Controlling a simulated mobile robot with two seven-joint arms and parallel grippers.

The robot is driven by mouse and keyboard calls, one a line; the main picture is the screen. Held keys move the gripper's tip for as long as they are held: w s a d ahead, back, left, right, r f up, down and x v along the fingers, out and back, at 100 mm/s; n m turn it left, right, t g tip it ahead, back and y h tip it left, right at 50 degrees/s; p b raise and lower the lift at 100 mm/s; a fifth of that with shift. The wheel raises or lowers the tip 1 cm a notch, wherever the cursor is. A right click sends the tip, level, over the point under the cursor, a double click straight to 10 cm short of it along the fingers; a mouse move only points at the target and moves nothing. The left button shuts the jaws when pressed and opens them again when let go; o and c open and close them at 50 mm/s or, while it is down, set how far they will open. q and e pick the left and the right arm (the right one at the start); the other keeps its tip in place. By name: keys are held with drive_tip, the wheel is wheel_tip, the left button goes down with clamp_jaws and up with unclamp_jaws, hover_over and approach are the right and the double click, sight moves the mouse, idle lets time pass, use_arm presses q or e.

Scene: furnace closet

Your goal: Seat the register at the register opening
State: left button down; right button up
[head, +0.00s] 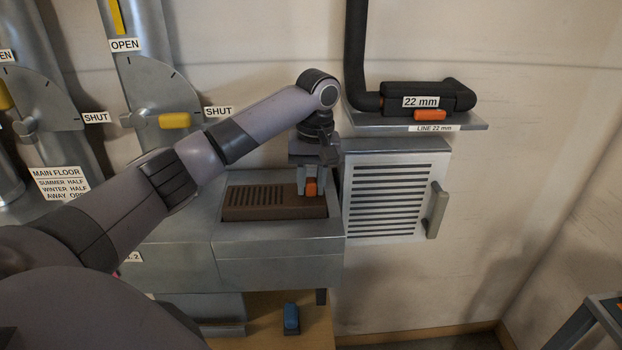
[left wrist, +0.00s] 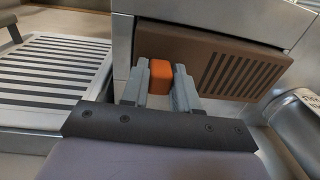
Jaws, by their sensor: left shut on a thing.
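The register (head: 265,197) is a brown slotted panel with an orange grip block at its right end. It is at the register opening (head: 228,236) in the top of the grey metal duct box; I cannot tell whether it lies flush or sits a little proud. My left gripper (head: 311,187) is shut on the orange block. In the left wrist view the gripper (left wrist: 160,78) has a finger on each side of the block, with the brown register (left wrist: 205,60) behind it beside the metal rim. My right gripper is not in view.
A white slatted grille door (head: 388,198) with a grey handle is close right of the duct box. A shelf with a black 22 mm pipe (head: 428,97) is above it. Yellow-handled dampers (head: 175,121) stand left. A blue object (head: 291,317) is below.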

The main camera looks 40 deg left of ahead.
use_arm(q)
drive_tip(key=shift+f, duration=0.7)
drive_tip(key=c, duration=0.8)
unclamp_jaws()
drive_tip(key=shift+w+d+r, duration=0.1)
drive_tip(key=shift+r, duration=1.9)
drive_tip(key=shift+d+r, duration=0.1)
drive_tip(key=shift+r, duration=1.85)
